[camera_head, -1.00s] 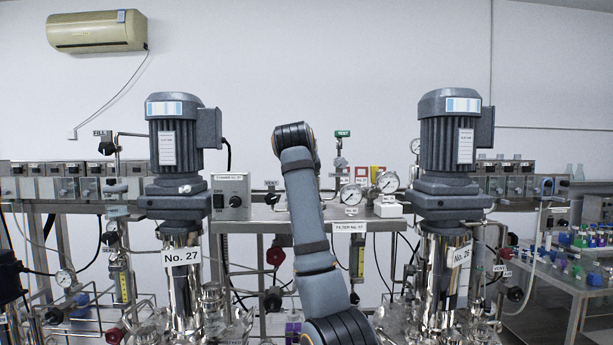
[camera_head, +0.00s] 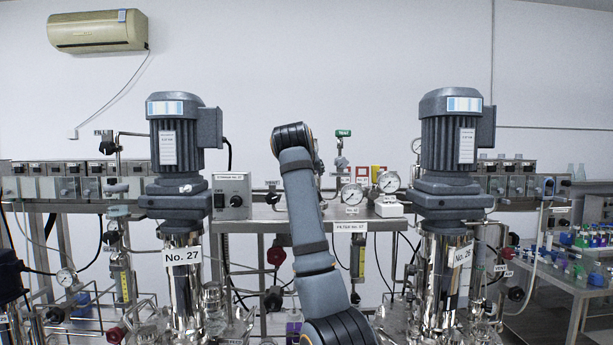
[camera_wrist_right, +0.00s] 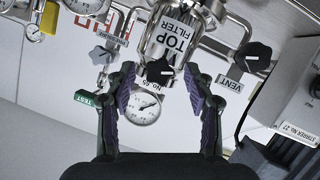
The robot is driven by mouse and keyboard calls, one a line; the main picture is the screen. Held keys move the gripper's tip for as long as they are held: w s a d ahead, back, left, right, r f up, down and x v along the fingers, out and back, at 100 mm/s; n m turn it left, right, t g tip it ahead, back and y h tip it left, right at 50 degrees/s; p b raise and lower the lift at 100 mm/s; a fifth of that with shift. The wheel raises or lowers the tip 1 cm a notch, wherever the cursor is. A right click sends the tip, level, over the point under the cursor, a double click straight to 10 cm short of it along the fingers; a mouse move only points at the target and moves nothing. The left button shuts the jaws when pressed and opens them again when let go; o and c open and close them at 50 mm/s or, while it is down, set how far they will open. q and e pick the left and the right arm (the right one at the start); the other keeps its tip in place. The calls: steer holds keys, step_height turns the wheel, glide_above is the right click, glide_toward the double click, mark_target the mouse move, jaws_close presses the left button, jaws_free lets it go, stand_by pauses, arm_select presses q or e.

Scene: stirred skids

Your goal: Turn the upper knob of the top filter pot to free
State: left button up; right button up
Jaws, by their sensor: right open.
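In the right wrist view, which is turned over, the steel filter pot labelled TOP FILTER (camera_wrist_right: 176,38) shows at the top centre. A black knob (camera_wrist_right: 160,71) sits at the label's lower end in the picture. My right gripper (camera_wrist_right: 159,82) is open, with its purple-padded fingers on either side of that knob and a visible space on each side. I cannot tell how far the fingertips reach in depth. In the head view, my arm hides the pot and the right gripper. My left gripper is not in view.
A round gauge (camera_wrist_right: 141,108) lies just beyond the knob between the fingers. A black vent knob (camera_wrist_right: 257,57) is to the right, a grey knob (camera_wrist_right: 101,55) and green TEST tag (camera_wrist_right: 87,97) to the left. Stirrer motors (camera_head: 176,140) and (camera_head: 449,135) flank my arm.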

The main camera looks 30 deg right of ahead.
steer(key=v, duration=1.2)
